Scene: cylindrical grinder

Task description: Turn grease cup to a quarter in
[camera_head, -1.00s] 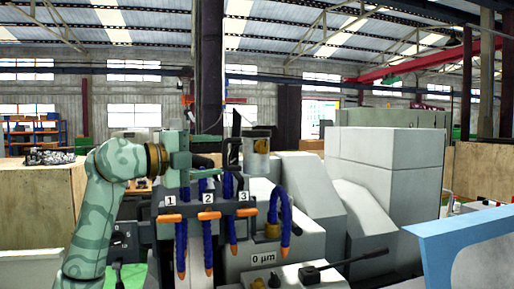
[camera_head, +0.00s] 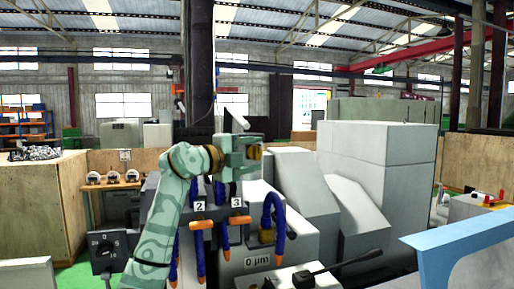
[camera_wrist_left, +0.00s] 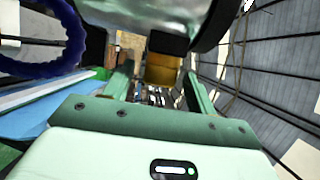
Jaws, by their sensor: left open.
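The grease cup (camera_head: 255,153) is a small brass-coloured piece on the grey machine, mostly hidden by my left gripper in the head view. My left gripper (camera_head: 249,151) is pale green and open at the cup. In the left wrist view, the brass cup (camera_wrist_left: 163,71) shows between the two fingers of the left gripper (camera_wrist_left: 160,78), under a dark collar. Gaps show beside it, and I cannot tell whether a finger touches it. My right gripper is not in view.
Blue hoses (camera_head: 198,258) with orange levers and numbered tags hang just below my left gripper. A black lever (camera_head: 338,268) sticks out at the front. A selector-switch box (camera_head: 104,250) stands at left. A blue panel edge (camera_head: 470,245) lies at right.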

